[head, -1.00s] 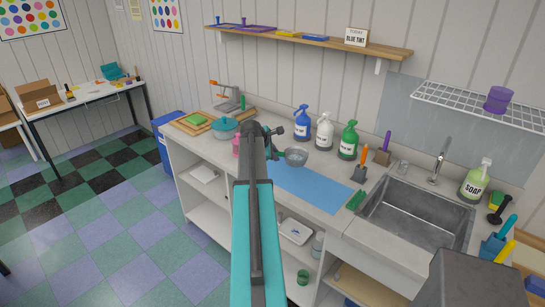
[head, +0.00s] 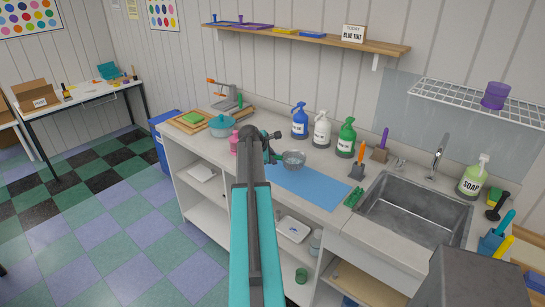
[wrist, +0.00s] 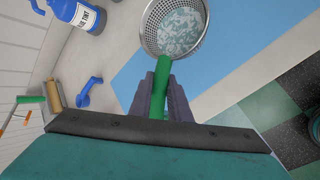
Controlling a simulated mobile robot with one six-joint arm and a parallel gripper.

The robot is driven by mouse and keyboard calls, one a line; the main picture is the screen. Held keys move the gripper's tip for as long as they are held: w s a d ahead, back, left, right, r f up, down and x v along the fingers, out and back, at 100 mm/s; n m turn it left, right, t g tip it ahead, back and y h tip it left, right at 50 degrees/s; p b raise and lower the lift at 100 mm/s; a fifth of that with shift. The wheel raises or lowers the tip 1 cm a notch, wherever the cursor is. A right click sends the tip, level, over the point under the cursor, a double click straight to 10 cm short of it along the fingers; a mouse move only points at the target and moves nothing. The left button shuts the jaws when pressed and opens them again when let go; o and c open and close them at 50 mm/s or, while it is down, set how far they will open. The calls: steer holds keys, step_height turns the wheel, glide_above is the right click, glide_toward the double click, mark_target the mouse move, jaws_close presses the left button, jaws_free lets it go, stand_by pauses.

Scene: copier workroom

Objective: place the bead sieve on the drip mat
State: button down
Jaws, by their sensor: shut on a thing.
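The bead sieve (head: 294,158) is a round perforated metal bowl with a green handle. In the wrist view the bowl (wrist: 152,40) holds pale, mottled beads. My gripper (wrist: 160,95) is shut on the green handle, with a dark finger on either side. In the head view my gripper (head: 274,155) is partly hidden by my arm. The blue drip mat (head: 312,187) lies flat on the counter before the sink. The bowl overlaps the mat's back left edge in the views; I cannot tell its height above it.
Blue (head: 299,122), white (head: 321,130) and green (head: 346,138) spray bottles stand behind the mat. A pink bottle (head: 234,143) and teal pot (head: 222,126) stand left. Most of the mat is bare.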

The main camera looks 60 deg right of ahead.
steer(key=shift+f+b, duration=0.95)
steer(key=shift+f, duration=1.5)
steer(key=shift+f, duration=0.3)
steer(key=c, duration=1.6)
jaws_free()
steer(key=shift+a, duration=0.1)
steer(key=shift+b+v, duration=1.8)
steer(key=shift+v, duration=5.1)
steer(key=shift+r, duration=0.1)
